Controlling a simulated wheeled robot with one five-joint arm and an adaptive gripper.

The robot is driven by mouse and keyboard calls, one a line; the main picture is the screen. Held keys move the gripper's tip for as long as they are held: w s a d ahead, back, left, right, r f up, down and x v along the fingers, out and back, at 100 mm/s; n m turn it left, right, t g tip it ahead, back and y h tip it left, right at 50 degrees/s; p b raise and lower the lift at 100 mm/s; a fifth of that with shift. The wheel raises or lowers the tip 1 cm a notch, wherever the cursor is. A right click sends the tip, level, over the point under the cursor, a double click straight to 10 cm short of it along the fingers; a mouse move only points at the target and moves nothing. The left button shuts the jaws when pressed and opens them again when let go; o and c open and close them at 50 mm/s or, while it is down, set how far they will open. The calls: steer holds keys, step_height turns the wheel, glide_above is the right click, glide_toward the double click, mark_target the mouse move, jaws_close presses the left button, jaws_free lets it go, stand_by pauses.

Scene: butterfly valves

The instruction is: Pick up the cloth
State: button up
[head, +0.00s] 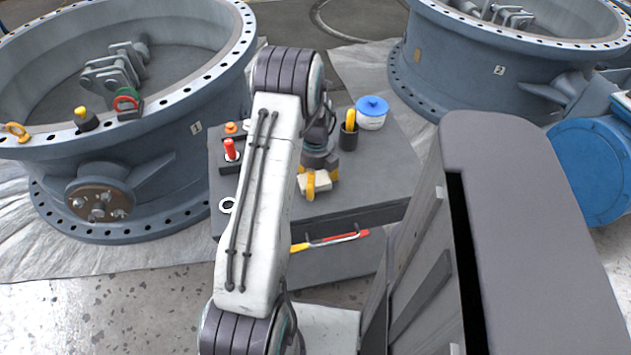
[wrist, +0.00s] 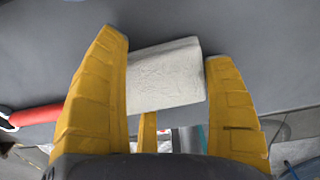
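The cloth (wrist: 165,75) is a pale, folded, block-like bundle. In the wrist view it is between the yellow fingers of my gripper (wrist: 168,72), slightly tilted relative to them. The left finger overlaps its left edge and the right finger is at or very near its right edge. I cannot tell whether both fingers press on it. In the head view the cloth (head: 313,182) is at my gripper (head: 320,183), low over the grey cart top (head: 375,185). Whether it rests on the top or is just above it is unclear.
A blue-lidded white tub (head: 371,113) and a dark cup (head: 349,136) stand behind my gripper. Large valve bodies (head: 130,110) (head: 500,70) flank the cart. The cart top right of the cloth is clear.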

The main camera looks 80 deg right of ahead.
mark_target(317, 181)
steer(key=c, duration=0.6)
steer(key=shift+r, duration=0.1)
steer(key=shift+c, duration=0.2)
steer(key=shift+r, duration=0.5)
steer(key=r, duration=0.3)
steer(key=shift+s+a+r, duration=0.25)
steer(key=shift+a, duration=0.1)
steer(key=s+a+r, duration=0.4)
steer(key=a+r, duration=0.2)
steer(key=a, duration=0.3)
steer(key=shift+s+a+r, duration=0.15)
steer(key=shift+s+a, duration=0.1)
steer(key=shift+a, duration=0.15)
